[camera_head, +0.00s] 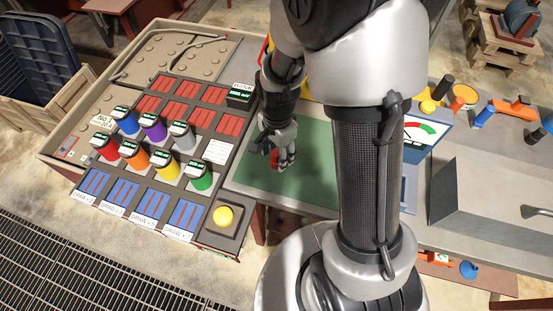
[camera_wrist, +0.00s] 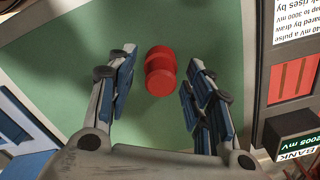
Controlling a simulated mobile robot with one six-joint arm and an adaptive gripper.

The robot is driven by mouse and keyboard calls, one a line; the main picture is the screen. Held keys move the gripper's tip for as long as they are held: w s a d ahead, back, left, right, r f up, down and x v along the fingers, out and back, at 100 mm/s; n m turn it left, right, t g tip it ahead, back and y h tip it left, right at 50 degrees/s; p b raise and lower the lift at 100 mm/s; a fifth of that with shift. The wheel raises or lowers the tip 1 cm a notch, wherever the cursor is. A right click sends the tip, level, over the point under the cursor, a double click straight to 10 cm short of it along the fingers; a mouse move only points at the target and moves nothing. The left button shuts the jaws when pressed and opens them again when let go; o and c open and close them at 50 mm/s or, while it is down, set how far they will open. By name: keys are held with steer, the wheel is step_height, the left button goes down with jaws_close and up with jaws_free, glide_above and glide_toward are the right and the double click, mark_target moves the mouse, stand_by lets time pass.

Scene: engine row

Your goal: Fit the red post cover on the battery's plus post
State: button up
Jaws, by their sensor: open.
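The red post cover (camera_wrist: 160,72) lies on the green mat (camera_wrist: 221,70) in the wrist view, a short rounded piece with a wider end. My gripper (camera_wrist: 157,88) is open, with a finger on each side of the cover and a gap to both. In the head view my gripper (camera_head: 281,160) points down over the green mat (camera_head: 310,186). A bit of the red cover (camera_head: 273,157) shows beside the fingers; the rest is hidden. I cannot make out the battery's plus post for sure in either view.
Left of the mat is a panel with red and blue slots, several coloured cylinders with displays (camera_head: 125,121) and a yellow button (camera_head: 224,216). A black BANK display (camera_head: 240,96) stands by the mat's upper left corner.

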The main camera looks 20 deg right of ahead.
steer(key=shift+c, duration=0.2)
jaws_close()
stand_by(0.3)
steer(key=shift+r, duration=0.2)
